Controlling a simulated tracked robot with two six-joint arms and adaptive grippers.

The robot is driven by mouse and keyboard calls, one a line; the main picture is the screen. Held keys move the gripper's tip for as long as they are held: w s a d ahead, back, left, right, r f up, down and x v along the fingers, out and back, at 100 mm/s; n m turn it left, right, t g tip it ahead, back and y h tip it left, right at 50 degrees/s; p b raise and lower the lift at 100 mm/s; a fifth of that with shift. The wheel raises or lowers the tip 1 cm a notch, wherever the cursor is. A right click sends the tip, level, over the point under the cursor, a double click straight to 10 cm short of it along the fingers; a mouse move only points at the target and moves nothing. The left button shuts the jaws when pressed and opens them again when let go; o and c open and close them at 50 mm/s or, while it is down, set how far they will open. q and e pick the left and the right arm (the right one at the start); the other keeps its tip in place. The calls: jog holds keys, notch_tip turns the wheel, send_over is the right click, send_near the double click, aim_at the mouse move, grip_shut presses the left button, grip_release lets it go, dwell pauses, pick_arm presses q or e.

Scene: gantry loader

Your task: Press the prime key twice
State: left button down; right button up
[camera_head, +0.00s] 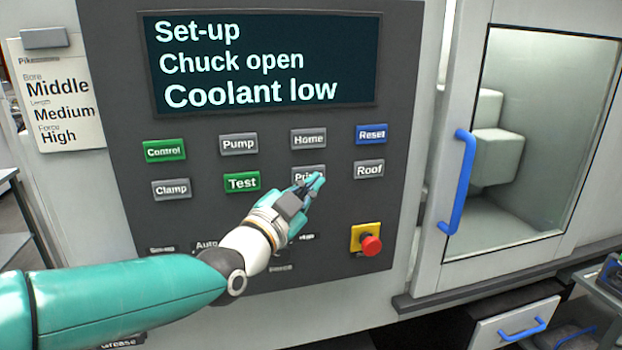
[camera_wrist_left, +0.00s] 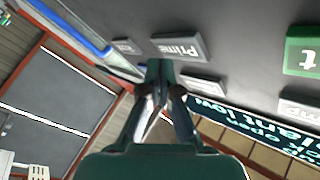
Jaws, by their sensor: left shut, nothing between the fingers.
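The grey prime key (camera_head: 298,171) sits in the lower key row of the dark control panel, right of the green Test key (camera_head: 242,182). My left gripper (camera_head: 316,180) is shut and empty, its teal fingertips in front of the prime key and covering part of its label. In the left wrist view the prime key (camera_wrist_left: 182,46) shows upside down, just beyond the shut fingertips (camera_wrist_left: 159,66). I cannot tell whether the tips touch it. The screen (camera_head: 262,62) reads "Set-up", "Chuck open", "Coolant low". My right gripper is out of view.
Home (camera_head: 308,139) is above the prime key, and Roof (camera_head: 369,170) is to its right. A red emergency stop (camera_head: 371,245) sticks out below right. A door with a blue handle (camera_head: 460,180) stands further right. My left forearm hides part of the lower panel.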

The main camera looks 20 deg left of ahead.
pick_arm(q)
jog(key=shift+s+d, duration=0.7)
jog(key=shift+s, duration=0.35)
jog(key=shift+s+d, duration=0.7)
jog(key=shift+s, duration=0.35)
dwell(0.7)
jog(key=s+m+t, duration=0.1)
jog(key=m, duration=0.3)
jog(key=s+d+m+t+y+b, duration=0.1)
jog(key=m, duration=0.3)
jog(key=s+d+m+t+b, duration=0.1)
jog(key=m, duration=0.4)
jog(key=shift+d+f+t, duration=0.15)
jog(key=shift+f+t, duration=0.15)
